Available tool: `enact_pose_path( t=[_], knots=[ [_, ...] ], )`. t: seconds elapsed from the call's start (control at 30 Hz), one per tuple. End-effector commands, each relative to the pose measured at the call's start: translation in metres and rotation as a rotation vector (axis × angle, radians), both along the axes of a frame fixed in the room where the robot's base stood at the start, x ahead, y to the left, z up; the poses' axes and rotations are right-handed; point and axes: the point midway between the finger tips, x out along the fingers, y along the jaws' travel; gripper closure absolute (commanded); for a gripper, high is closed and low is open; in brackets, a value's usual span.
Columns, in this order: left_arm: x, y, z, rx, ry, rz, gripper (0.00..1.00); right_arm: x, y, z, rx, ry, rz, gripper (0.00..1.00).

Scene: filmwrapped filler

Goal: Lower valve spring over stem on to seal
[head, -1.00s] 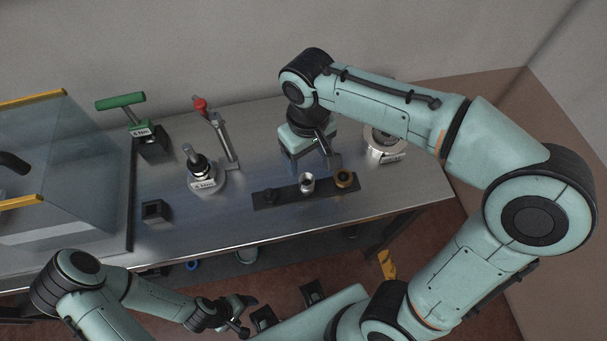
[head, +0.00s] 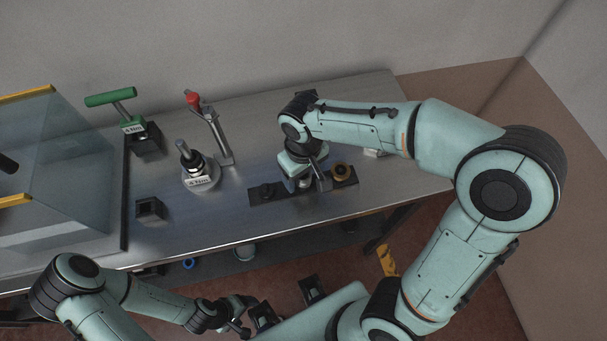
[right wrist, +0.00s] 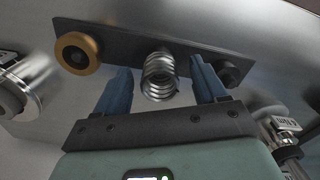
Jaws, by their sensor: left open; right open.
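The valve spring (right wrist: 159,76) is a bright metal coil standing on a dark strip (right wrist: 130,40); in the head view it is mostly hidden under my right gripper. My right gripper (right wrist: 162,82) is open, its two blue fingers on either side of the spring with gaps between. In the head view the right gripper (head: 304,182) is over the middle of the dark strip (head: 262,194). My left gripper (head: 240,316) is open and empty, below the bench's front edge. I cannot make out the stem and seal with certainty.
A brass-coloured ring (head: 341,171) and a dark knob (right wrist: 229,71) sit on the strip beside the spring. A round metal piece (right wrist: 18,88) stands near it. A green-handled tool (head: 111,97), a red-knobbed lever (head: 193,100), a 4 Nm tool (head: 195,168) and a black block (head: 150,209) stand to the left.

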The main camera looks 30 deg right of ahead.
Motion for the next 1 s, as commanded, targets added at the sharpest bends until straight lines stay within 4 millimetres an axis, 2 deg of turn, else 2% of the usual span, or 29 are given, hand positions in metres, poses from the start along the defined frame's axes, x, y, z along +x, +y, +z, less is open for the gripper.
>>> enact_pose_path(
  t=[0.07, 0.23, 0.67, 0.87, 1.0],
  knots=[
    [0.0, 0.0, 0.0, 0.0, 0.0, 0.0, 0.24, 0.0, 0.0, 0.0, 0.0, 0.0, 0.0, 0.32],
    [0.0, 0.0, 0.0, 0.0, 0.0, 0.0, 0.24, 0.0, 0.0, 0.0, 0.0, 0.0, 0.0, 0.88],
    [0.001, 0.0, 0.001, 0.0, -0.001, 0.0, 0.24, 0.0, 0.0, 0.007, 0.0, -0.002, 0.0, 0.88],
    [0.003, 0.0, 0.006, 0.0, -0.003, 0.0, 0.24, 0.001, 0.0, 0.033, 0.003, -0.005, -0.001, 0.88],
    [0.007, 0.0, 0.014, 0.0, -0.008, -0.001, 0.24, 0.002, 0.0, 0.069, 0.003, -0.008, -0.001, 0.88]
  ],
)
